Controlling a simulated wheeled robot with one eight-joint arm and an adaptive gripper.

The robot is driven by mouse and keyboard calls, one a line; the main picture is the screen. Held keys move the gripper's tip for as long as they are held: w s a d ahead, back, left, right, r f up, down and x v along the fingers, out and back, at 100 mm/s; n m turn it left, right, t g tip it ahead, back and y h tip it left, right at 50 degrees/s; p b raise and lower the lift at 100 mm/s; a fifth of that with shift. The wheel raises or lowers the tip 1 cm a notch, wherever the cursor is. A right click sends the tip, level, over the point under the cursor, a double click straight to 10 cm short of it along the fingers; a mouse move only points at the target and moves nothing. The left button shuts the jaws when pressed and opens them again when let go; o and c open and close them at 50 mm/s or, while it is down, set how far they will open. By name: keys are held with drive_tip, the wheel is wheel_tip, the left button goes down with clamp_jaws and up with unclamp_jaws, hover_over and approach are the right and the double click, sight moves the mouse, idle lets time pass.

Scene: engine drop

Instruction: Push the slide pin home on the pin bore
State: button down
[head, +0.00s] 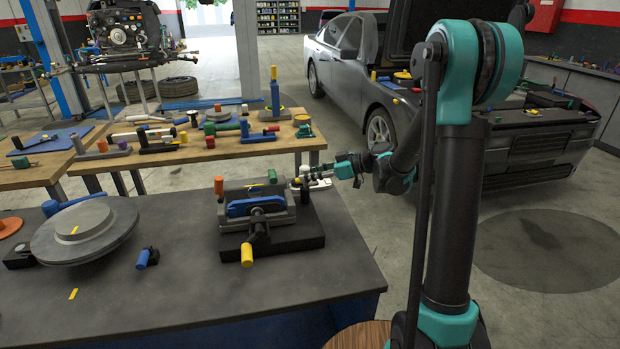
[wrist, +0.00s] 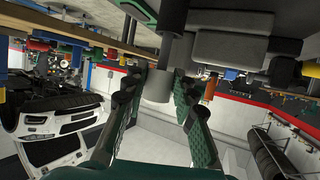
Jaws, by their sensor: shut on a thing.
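My gripper (head: 308,180) reaches in from the right to the right end of the grey vise-like fixture (head: 232,194) on the dark bench. In the wrist view its green-padded fingers (wrist: 160,92) are shut on the slide pin (wrist: 157,86), a grey cylinder with a thinner grey shaft. The shaft runs to a dark cylindrical part (wrist: 173,17), which seems to be where the pin bore is. The bore's mouth is hidden, and I cannot tell how deep the shaft sits.
The fixture has a yellow-handled crank (head: 247,255) at its front. A brake disc (head: 84,231) and a small blue-handled tool (head: 146,258) lie to its left. A wooden table (head: 215,150) with several tools stands behind. The bench front is mostly clear.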

drive_tip(key=shift+r, duration=0.95)
drive_tip(key=shift+f, duration=0.1)
drive_tip(key=shift+f, duration=0.35)
drive_tip(key=shift+f, duration=0.35)
drive_tip(key=shift+f, duration=0.3)
drive_tip(key=shift+f, duration=1.6)
drive_tip(key=c, duration=1.1)
unclamp_jaws()
drive_tip(key=shift+c, duration=0.2)
